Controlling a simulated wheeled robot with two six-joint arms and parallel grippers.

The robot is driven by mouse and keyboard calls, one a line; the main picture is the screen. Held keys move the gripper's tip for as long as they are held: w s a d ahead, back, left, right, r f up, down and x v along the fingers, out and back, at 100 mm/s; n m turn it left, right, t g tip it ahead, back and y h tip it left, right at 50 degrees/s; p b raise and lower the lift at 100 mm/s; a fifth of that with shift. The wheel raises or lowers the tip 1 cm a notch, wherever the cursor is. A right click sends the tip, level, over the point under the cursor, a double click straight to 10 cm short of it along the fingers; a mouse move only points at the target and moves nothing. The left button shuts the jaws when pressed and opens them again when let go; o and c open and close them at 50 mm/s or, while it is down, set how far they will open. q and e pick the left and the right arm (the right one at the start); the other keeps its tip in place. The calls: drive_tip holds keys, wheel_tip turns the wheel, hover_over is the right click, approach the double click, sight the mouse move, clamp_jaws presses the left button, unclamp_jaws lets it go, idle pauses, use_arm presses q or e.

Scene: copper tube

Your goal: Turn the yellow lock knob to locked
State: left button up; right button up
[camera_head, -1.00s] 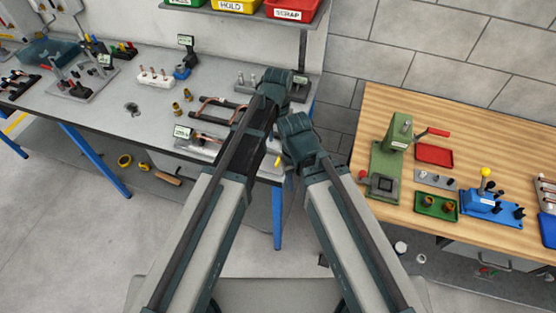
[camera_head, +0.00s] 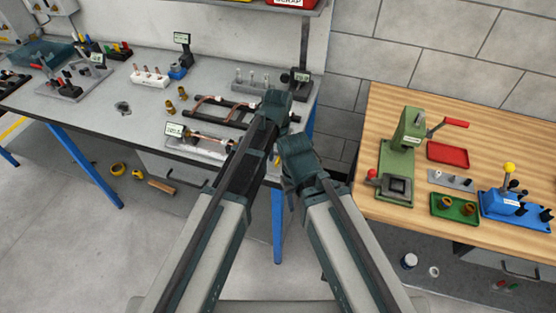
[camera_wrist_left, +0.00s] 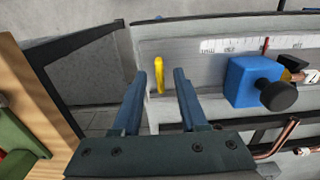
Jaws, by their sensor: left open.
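The yellow lock knob (camera_wrist_left: 159,75) shows in the left wrist view as a narrow upright yellow lever at the near end of a grey fixture (camera_wrist_left: 190,77). My left gripper (camera_wrist_left: 161,72) is open, its two blue-grey fingers on either side of the knob in the picture. I cannot tell whether they touch it or how deep it lies between them. In the head view my left arm reaches to the right end of the grey bench, and its fingers are hidden. My right arm is folded beside it, and its gripper cannot be made out.
A blue block (camera_wrist_left: 252,80) with a black round knob (camera_wrist_left: 278,95) sits right of the yellow knob, below a white scale. Copper tubes (camera_head: 215,101) lie on a black rack on the bench. A wooden table (camera_head: 385,95) with a green press (camera_head: 408,130) stands at right.

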use_arm(q)
clamp_jaws()
idle(0.5)
drive_tip(key=m, duration=0.4)
drive_tip(key=shift+m, duration=0.3)
drive_tip(key=m, duration=0.4)
drive_tip(key=shift+m, duration=0.3)
drive_tip(key=m, duration=0.4)
drive_tip(key=shift+m, duration=2.3)
